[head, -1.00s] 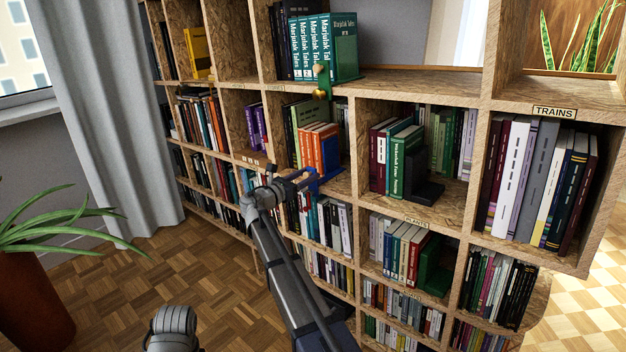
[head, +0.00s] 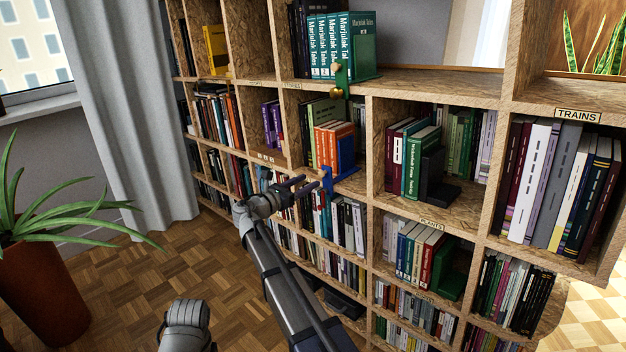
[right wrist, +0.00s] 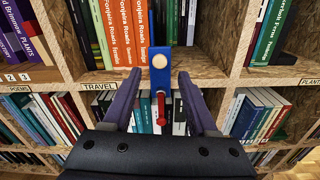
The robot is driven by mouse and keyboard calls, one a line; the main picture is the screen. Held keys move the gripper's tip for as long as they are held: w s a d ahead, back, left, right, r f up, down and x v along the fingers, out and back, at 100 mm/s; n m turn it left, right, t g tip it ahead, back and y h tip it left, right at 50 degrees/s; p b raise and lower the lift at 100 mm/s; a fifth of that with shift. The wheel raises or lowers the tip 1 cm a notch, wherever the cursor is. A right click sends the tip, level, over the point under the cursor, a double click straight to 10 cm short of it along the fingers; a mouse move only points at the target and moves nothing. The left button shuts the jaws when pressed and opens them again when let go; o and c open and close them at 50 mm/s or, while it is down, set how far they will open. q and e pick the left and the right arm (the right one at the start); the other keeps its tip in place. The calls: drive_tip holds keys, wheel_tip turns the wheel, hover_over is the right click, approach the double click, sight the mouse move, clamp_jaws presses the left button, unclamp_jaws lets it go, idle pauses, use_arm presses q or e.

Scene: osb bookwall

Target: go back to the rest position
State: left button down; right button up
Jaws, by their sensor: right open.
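My right gripper (head: 308,184) is open and empty in front of the bookcase, just left of a blue bookend (head: 345,154). In the right wrist view, its two purple fingers (right wrist: 159,76) stand apart with the bookend's blue upright (right wrist: 161,58) seen between them, beyond the tips. The upright has a pale round knob and a red piece hanging below it. The bookend stands against orange books (head: 327,146) on a middle shelf. No left gripper shows in the head view.
The particle-board bookcase (head: 440,82) fills the right and middle. A green bookend (head: 364,56) with a brass knob overhangs an upper shelf edge. A black bookend (head: 431,178) stands right. A potted plant (head: 38,285) is at left. Parquet floor (head: 120,295) is free between.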

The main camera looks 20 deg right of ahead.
drive_tip(key=shift+s+a, duration=0.1)
drive_tip(key=shift+a, duration=0.2)
drive_tip(key=s+a+f+m+g+y, duration=0.2)
drive_tip(key=s+a+f+m+y, duration=0.25)
drive_tip(key=s+f, duration=0.3)
drive_tip(key=s+a+f+m+g+y, duration=0.1)
drive_tip(key=s+a+f+m+y, duration=0.2)
drive_tip(key=s+a+f+m, duration=0.4)
drive_tip(key=s+a+f+m+g+y, duration=0.2)
drive_tip(key=s+a+f+m+y, duration=0.15)
drive_tip(key=s+a, duration=0.5)
drive_tip(key=s+a+f+m+g+y, duration=0.2)
drive_tip(key=s+a+f+m+y, duration=0.3)
drive_tip(key=s, duration=0.6)
wheel_tip(320, 180, up, 34)
drive_tip(key=a+n+p, duration=0.1)
drive_tip(key=p, duration=3.2)
drive_tip(key=shift+s+a+r+h, duration=0.2)
drive_tip(key=shift+s+a+h, duration=0.05)
drive_tip(key=shift+s+h, duration=0.1)
